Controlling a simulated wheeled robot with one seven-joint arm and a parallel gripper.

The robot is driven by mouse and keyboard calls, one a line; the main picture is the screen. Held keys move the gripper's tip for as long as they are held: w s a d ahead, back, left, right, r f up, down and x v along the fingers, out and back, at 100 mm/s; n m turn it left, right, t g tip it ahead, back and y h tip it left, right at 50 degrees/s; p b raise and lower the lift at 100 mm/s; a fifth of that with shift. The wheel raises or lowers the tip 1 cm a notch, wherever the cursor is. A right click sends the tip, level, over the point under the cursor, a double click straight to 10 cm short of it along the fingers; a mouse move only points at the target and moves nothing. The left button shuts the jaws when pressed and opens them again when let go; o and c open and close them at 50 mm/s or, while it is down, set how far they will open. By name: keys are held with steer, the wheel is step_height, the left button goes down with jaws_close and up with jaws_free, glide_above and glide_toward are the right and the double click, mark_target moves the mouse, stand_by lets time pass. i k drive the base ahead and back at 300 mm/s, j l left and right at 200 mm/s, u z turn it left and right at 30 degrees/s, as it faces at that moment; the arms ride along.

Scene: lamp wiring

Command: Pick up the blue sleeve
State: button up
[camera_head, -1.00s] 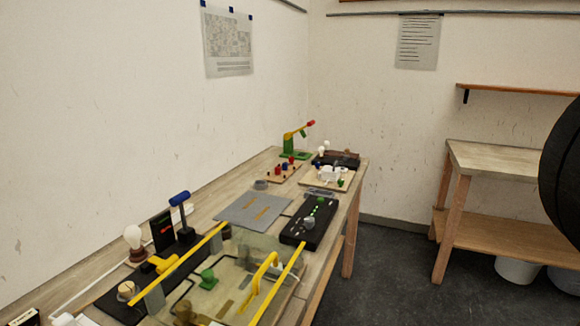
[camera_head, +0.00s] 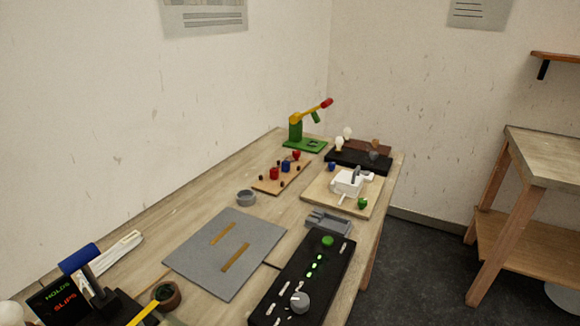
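A small blue sleeve (camera_head: 286,166) stands on a wooden peg board (camera_head: 267,188) in the middle of the table, between red sleeves (camera_head: 274,173) and small dark pegs. Another small blue piece (camera_head: 332,166) sits at the back edge of a pale wooden board (camera_head: 316,194) to the right; I cannot tell its exact shape. My gripper is not in view.
A green and yellow lever stand (camera_head: 296,130) is behind the peg board. A grey mat (camera_head: 187,262), a grey ring (camera_head: 246,198) and a black panel with a knob (camera_head: 278,307) lie nearer. A white device (camera_head: 349,182) sits on the pale board.

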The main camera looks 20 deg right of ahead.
mark_target(285, 164)
steer(key=z, duration=0.15)
steer(key=u, duration=0.45)
steer(key=i+l+u, duration=0.1)
steer(key=l+u, duration=1.15)
steer(key=i+l, duration=0.05)
